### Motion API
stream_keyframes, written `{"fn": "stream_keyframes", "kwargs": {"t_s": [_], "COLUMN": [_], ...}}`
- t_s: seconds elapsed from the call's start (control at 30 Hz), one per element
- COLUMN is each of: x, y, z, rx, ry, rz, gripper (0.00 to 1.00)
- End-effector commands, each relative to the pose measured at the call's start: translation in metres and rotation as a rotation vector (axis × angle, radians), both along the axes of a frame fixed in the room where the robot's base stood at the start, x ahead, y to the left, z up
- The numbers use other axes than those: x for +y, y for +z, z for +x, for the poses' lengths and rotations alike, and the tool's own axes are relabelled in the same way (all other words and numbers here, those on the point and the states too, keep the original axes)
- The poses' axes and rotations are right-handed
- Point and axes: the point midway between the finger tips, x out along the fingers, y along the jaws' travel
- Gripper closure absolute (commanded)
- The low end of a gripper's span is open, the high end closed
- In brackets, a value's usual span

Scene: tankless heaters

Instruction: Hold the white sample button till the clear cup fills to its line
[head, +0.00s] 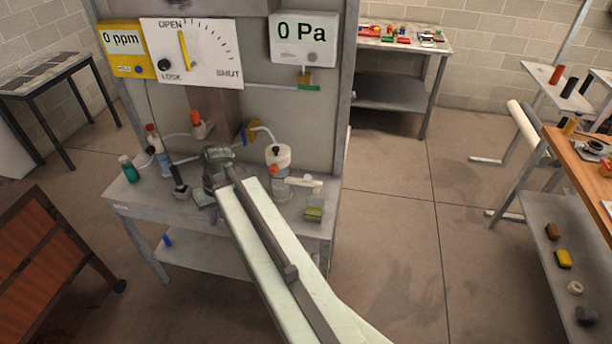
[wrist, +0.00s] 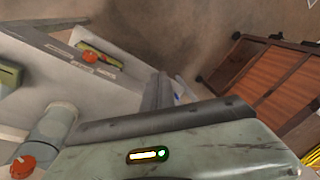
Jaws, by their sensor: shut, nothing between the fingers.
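In the head view my arm reaches over the grey bench and my gripper (head: 216,160) is at its far end, shut and empty, above the bench's middle. The wrist view shows my dark gripper parts (wrist: 160,94) with nothing held. No fill line or water level is readable. I cannot pick out the white sample button; my gripper hides part of the bench.
A gauge panel (head: 192,52) hangs behind.

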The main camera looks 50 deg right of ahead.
Motion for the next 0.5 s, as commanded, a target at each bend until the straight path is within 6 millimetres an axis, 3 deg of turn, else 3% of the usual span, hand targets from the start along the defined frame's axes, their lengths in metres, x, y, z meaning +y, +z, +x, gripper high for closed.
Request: {"fn": "stream_keyframes", "kwargs": {"t_s": [0.03,0.17,0.3,0.4,0.5], "x": [-0.040,-0.127,-0.220,-0.277,-0.318], "y": [0.011,0.031,0.055,0.070,0.083], "z": [0.005,0.005,-0.010,-0.028,-0.046], "rx": [-0.046,-0.183,-0.333,-0.427,-0.497], "ry": [-0.059,-0.182,-0.309,-0.388,-0.445], "rz": [0.038,0.119,0.159,0.168,0.167], "gripper": [1.00,1.00,1.00,1.00,1.00]}}
